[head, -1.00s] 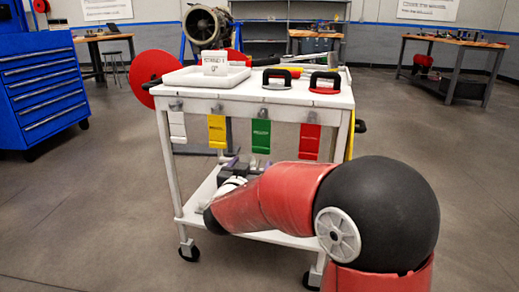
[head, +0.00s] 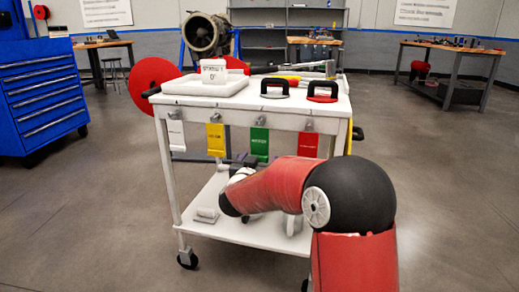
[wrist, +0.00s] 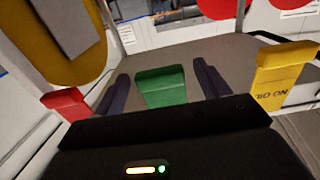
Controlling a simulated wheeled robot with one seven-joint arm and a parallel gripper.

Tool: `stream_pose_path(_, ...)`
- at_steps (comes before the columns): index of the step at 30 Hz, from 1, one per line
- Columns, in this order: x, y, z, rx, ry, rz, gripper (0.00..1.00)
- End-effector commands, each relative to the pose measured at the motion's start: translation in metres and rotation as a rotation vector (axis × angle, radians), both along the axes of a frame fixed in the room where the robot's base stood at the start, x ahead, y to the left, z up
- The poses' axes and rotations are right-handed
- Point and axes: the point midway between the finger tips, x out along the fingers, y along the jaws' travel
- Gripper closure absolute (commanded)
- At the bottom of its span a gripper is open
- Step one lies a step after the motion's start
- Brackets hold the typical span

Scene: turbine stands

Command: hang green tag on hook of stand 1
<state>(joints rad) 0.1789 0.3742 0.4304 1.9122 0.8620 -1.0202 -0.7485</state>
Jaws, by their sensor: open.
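The green tag (head: 259,144) hangs from a hook on the front edge of a white cart (head: 166,190), between a yellow tag (head: 215,140) and a red tag (head: 307,145). My gripper (wrist: 161,82) is open. In the wrist view, its two dark fingers stand on either side of the green tag (wrist: 162,88), with gaps visible on both sides. In the head view, my gripper is just below the green tag, partly hidden by my arm. A turbine (head: 206,34) stands behind the cart; its hook cannot be made out.
A white tag (head: 177,134) hangs at the left. The cart top carries a tray (head: 205,87) with a small sign (head: 214,70) and two handled tools (head: 322,92). A blue drawer cabinet (head: 40,95) stands left and a workbench (head: 455,50) right. The floor at the right is open.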

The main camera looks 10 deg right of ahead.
Motion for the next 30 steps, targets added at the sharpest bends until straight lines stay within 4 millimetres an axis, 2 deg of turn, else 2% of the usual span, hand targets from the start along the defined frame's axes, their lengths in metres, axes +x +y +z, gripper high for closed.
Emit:
stream_pose_path(22, 0.0002, -0.0005, 0.0004, 0.000, -0.001, 0.000, 0.25)
stream_pose_path(23, 0.0002, -0.0005, 0.0004, 0.000, -0.001, 0.000, 0.27)
stream_pose_path(30, 0.0002, -0.0005, 0.0003, 0.000, -0.001, 0.000, 0.58)
